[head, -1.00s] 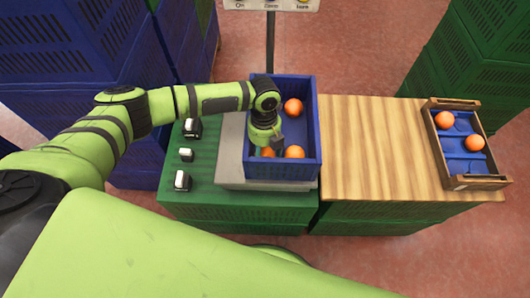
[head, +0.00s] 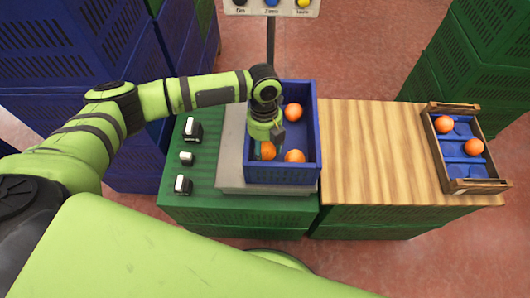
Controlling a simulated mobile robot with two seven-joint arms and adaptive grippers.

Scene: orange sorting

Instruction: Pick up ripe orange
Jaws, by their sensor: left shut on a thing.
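My left gripper (head: 270,143) points down inside the blue crate (head: 314,130). It is shut on an orange (head: 267,151) at the crate's left side; the gripper partly hides this orange. A second orange (head: 292,111) lies at the back of the crate. A third orange (head: 295,157) lies at the front, to the right of the gripper. I cannot tell ripeness from this view. My right gripper is not in view.
The crate stands on a grey scale (head: 230,150) on green crates. A wooden board (head: 375,150) to the right is clear. At its right end is a wooden tray (head: 477,186) with two oranges. Several small black-and-white items (head: 183,185) stand left of the scale.

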